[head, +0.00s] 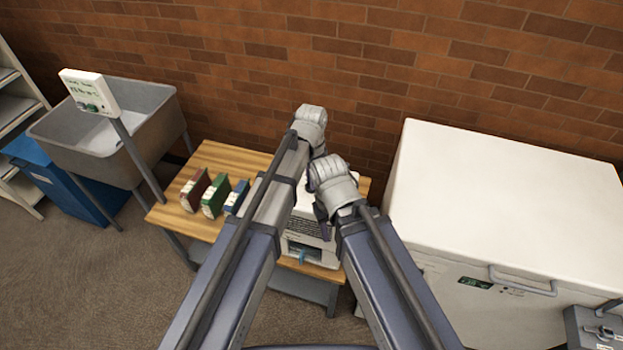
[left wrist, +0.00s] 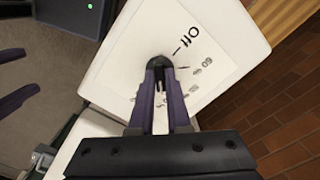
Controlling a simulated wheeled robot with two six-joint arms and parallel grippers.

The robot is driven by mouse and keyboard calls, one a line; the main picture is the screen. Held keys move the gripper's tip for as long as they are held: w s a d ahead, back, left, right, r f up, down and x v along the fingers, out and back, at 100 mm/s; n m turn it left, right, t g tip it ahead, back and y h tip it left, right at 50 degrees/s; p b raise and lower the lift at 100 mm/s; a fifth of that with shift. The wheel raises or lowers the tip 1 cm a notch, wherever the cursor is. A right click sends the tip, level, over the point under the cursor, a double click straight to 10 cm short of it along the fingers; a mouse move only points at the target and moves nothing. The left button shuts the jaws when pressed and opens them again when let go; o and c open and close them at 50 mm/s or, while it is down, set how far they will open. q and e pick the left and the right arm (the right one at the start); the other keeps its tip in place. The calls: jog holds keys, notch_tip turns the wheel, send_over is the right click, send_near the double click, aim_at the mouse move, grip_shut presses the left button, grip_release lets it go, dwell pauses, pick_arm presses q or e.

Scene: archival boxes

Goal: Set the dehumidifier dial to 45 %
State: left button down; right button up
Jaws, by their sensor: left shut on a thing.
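The dehumidifier (head: 305,246) is a white box with a dark vent, standing on the wooden table in the head view, partly hidden by my arms. In the left wrist view its white panel (left wrist: 226,35) fills the middle, with "Off" and "60" readable and other marks partly covered. The dark round dial (left wrist: 157,61) is on this panel. My left gripper (left wrist: 161,72) is shut on the dial, with its fingers covering much of it. The dial's exact setting cannot be read. Two purple fingers, seemingly my right gripper's (left wrist: 18,78), stand apart and empty at the left edge.
Red, green and blue boxes (head: 214,197) stand on the table (head: 232,158) left of the dehumidifier. A large white chest (head: 510,190) stands close on the right. A grey sink (head: 60,133) and a white sign on a post (head: 90,92) are at left. A brick wall is behind.

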pick_arm(q)
jog(key=m, duration=0.4)
jog(key=shift+m, duration=0.3)
jog(key=m, duration=0.4)
jog(key=shift+m, duration=0.3)
jog(key=c, duration=0.9)
grip_release()
jog(key=shift+r, duration=0.1)
notch_tip(320, 180, up, 8)
jog(key=p, duration=0.8)
